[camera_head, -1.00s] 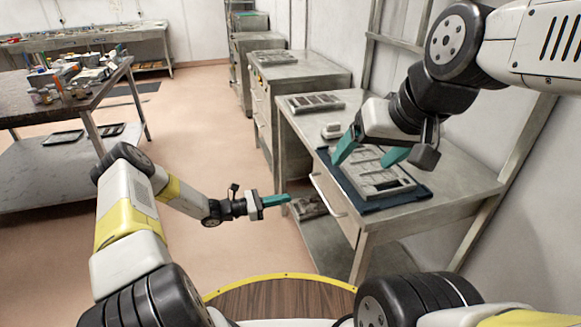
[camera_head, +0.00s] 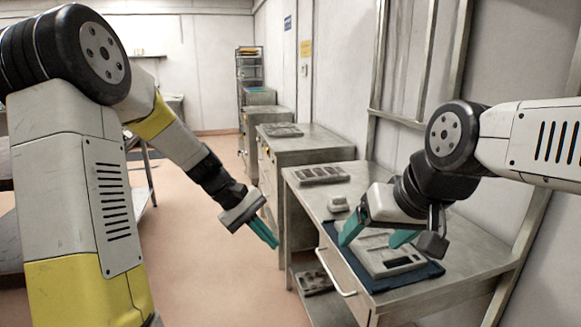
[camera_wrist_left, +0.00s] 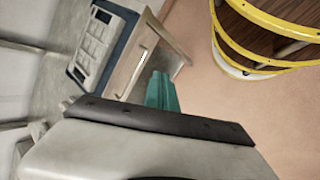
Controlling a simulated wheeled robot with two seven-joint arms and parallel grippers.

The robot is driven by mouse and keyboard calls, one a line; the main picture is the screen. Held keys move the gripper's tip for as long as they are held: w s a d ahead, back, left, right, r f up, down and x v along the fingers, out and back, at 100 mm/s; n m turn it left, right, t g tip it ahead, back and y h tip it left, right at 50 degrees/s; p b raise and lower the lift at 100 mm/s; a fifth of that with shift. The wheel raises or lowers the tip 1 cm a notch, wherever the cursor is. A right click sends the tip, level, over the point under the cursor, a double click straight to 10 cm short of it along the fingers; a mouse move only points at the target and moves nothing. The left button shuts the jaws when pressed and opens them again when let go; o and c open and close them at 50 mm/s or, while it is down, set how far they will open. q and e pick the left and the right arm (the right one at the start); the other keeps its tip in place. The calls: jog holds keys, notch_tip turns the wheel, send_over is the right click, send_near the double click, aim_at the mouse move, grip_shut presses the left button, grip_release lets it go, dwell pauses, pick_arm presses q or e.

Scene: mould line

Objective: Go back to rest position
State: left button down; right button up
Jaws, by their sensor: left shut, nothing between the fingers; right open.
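My left gripper (camera_head: 264,234) is shut and empty, its teal fingers together and pointing down over the open floor, left of the steel workbench. The shut fingers also show in the left wrist view (camera_wrist_left: 161,92). My right gripper (camera_head: 377,238) is open, with its teal fingers apart over the grey mould (camera_head: 402,262). The mould lies on a dark blue mat (camera_head: 430,273) on the workbench. The right fingers partly hide the mould, and I cannot tell whether they touch it.
The steel workbench (camera_head: 465,236) has a drawer with a handle (camera_head: 335,272). A mould tray (camera_head: 322,174) and a small grey block (camera_head: 338,203) lie on it. Another mould (camera_head: 314,281) sits on its lower shelf. More cabinets (camera_head: 310,146) stand behind. The floor (camera_head: 205,270) between is clear.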

pick_arm(q)
jog(key=s+a+r+m+t+y, duration=0.2)
jog(key=s+a+r+m+t, duration=0.1)
jog(key=s+r, duration=0.3)
jog(key=s+a+r+m+t+y, duration=0.3)
jog(key=s+a+r, duration=0.3)
jog(key=s, duration=0.5)
jog(key=shift+r+m+t, duration=0.3)
